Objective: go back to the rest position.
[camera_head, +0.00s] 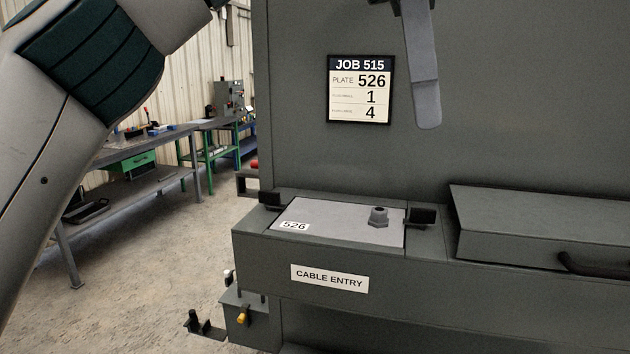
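My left arm (45,130) comes in from the left and bends up along the top left edge. A small dark part (216,4) shows at its upper end; no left fingertips can be made out there, so I cannot tell whether that gripper is open or shut. My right gripper and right arm are out of view. The grey enclosure (320,165) fills the right side. A light plate (335,218) marked 526 lies flat in its cable entry ledge, between two dark clamps (270,199) (421,214).
A grey lever-like piece (423,75) hangs from a dark mount at the top. A job card (359,89) reads JOB 515, plate 526. A sloped cover (540,222) with a dark handle (590,266) is at right. Workbenches (140,155) stand behind; open floor (150,270) lies left.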

